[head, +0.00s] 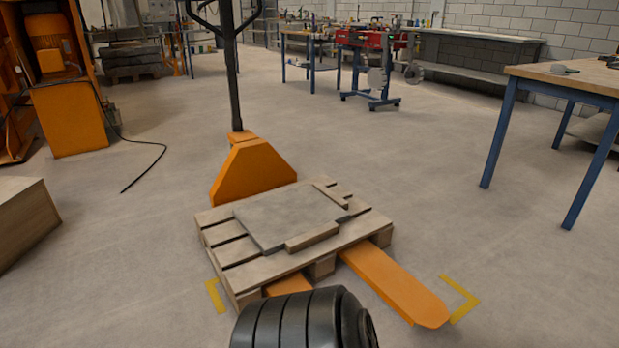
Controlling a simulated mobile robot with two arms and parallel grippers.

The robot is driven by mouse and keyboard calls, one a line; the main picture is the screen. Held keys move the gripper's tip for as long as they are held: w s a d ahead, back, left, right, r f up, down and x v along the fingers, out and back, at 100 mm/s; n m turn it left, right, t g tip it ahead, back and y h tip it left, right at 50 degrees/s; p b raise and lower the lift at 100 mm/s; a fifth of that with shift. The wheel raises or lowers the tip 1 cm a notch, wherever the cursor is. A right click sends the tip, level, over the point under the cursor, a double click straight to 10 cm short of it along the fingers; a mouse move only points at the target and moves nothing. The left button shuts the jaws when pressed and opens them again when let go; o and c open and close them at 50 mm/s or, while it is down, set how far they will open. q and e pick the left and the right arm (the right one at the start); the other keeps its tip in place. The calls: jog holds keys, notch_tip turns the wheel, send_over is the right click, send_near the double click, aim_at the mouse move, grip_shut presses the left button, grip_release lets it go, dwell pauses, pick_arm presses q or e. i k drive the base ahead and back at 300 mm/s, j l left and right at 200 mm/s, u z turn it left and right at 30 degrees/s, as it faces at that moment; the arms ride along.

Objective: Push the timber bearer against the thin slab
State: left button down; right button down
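A thin grey slab (285,217) lies flat on a wooden pallet (262,270). A short, light timber piece (312,237) lies along the slab's near edge; it looks close to or against it, and I cannot tell if they touch. A second, narrower timber strip (331,195) lies by the slab's far right corner. I cannot tell for certain which of the two is the timber bearer. Neither of my grippers shows in the head view. A black ribbed part at the bottom middle covers some of the floor in front of the pallet.
The pallet rests on the forks (395,285) of an orange pallet jack (252,170), whose handle stands up behind. Yellow corner marks (460,298) are on the floor. A blue-legged table (500,130) stands at right, a wooden box (25,218) at left. Floor between is open.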

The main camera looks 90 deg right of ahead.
aim_at(294, 245)
jog(key=i+l+z, duration=0.2)
jog(key=i+z, duration=0.6)
jog(key=z, duration=0.2)
jog(key=i+j+z, duration=0.1)
jog(key=i+z, duration=0.35)
jog(key=i+j+z, duration=0.25)
jog(key=z, duration=0.25)
jog(key=i+z, duration=0.2)
jog(key=z, duration=0.3)
jog(key=i+j+z, duration=0.1)
jog(key=i+z, duration=0.15)
jog(key=z, duration=0.25)
jog(key=i+j+z, duration=0.15)
jog(key=z, duration=0.35)
jog(key=i+j+z, duration=0.15)
jog(key=z, duration=0.35)
jog(key=i+j+z, duration=0.1)
jog(key=j+z, duration=0.4)
jog(key=i+j+z, duration=0.2)
jog(key=z, duration=0.2)
jog(key=i+j+z, duration=0.1)
jog(key=j+z, duration=0.3)
